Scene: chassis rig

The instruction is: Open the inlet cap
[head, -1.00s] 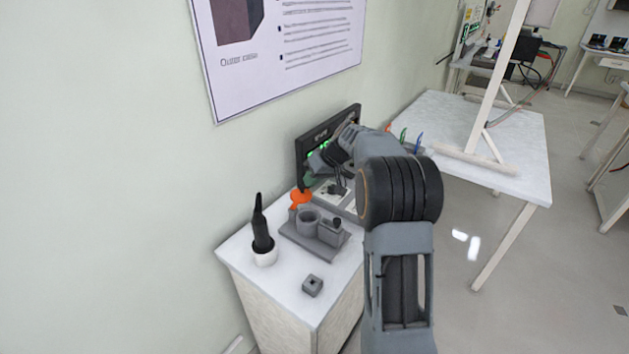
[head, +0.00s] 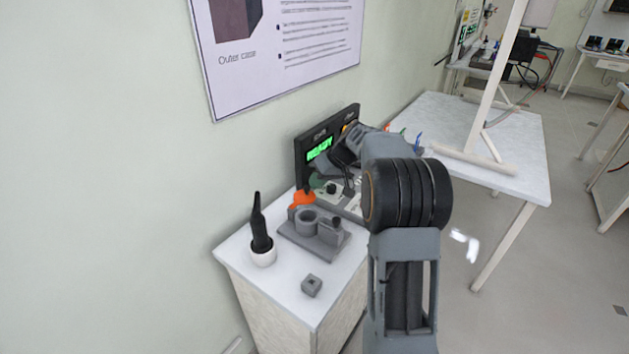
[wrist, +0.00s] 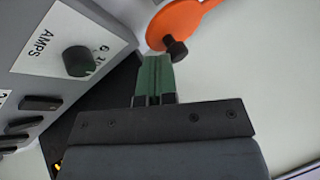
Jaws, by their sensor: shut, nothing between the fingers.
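An orange flat round part with a narrow arm (wrist: 180,22), which may be the inlet cap, is at the top of the wrist view. A black knob (wrist: 176,49) sits at its lower edge. The orange part also shows in the head view (head: 303,198), at the near end of the grey device. My gripper (wrist: 153,60) has green fingers, pressed together and empty. Their tips are just below and left of the black knob; I cannot tell whether they touch it. In the head view my gripper (head: 318,184) is just above the orange part. The inlet itself is not clearly visible.
The grey panel with an AMPS dial (wrist: 78,61) is close left of my fingers. A black display reading READY (head: 320,150) stands behind. A grey holder (head: 312,240), a black tool in a white cup (head: 262,245) and a small grey block (head: 311,286) are on the white cabinet.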

